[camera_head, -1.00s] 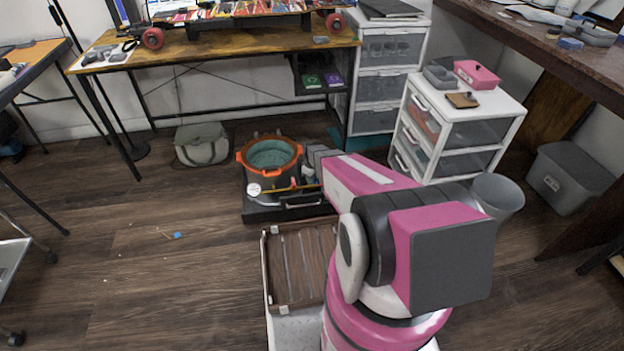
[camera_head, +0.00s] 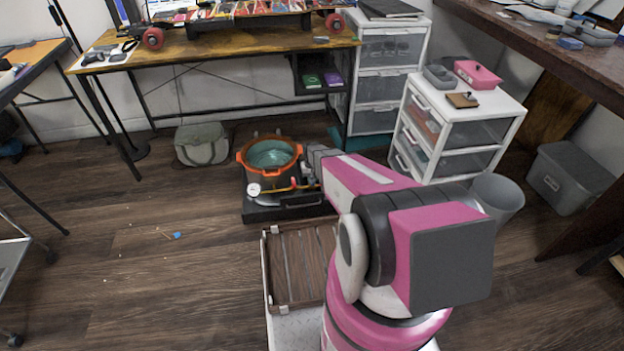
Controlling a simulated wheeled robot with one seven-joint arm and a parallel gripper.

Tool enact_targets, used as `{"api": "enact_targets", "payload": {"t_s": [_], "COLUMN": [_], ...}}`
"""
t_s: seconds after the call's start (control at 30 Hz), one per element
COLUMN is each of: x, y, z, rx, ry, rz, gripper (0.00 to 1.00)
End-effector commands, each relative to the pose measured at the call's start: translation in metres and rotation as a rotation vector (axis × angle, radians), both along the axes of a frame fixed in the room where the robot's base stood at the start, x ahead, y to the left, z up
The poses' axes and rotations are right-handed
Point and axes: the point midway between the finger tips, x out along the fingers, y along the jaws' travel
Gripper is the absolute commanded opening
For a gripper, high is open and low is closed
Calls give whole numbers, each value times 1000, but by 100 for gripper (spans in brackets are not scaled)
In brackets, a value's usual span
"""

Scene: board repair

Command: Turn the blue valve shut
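A dark pot with an orange rim and orange handles (camera_head: 270,160) stands on a low black base (camera_head: 262,212) on the floor. A round white gauge (camera_head: 254,189) and a yellow pipe are on its front side. The blue valve is not clearly visible; the pipe's right end is small and partly covered by my arm. The dark end of my arm, with my gripper (camera_head: 311,169), is just right of the pot, close to the pipe's right end. Its fingers are too small and hidden to tell whether they are open or shut, or whether they touch anything.
A wooden slatted tray (camera_head: 300,262) lies in front of the black base. A white drawer unit (camera_head: 455,130) and a grey bin (camera_head: 497,196) stand to the right. A grey-green bag (camera_head: 202,145) is behind left. The floor at left is mostly clear, with small scraps.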

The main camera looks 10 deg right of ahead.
Motion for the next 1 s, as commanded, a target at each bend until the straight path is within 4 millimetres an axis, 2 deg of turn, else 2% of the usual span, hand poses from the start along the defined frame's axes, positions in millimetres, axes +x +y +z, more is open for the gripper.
{"api": "enact_targets", "payload": {"t_s": [0.57, 0.6, 0.67, 1.0], "x": [0, 0, 0, 0], "y": [0, 0, 0, 0], "z": [0, 0, 0, 3], "rx": [0, 0, 0, 0], "ry": [0, 0, 0, 0], "rz": [-35, -35, -34, -33], "gripper": [0, 26, 45, 45]}}
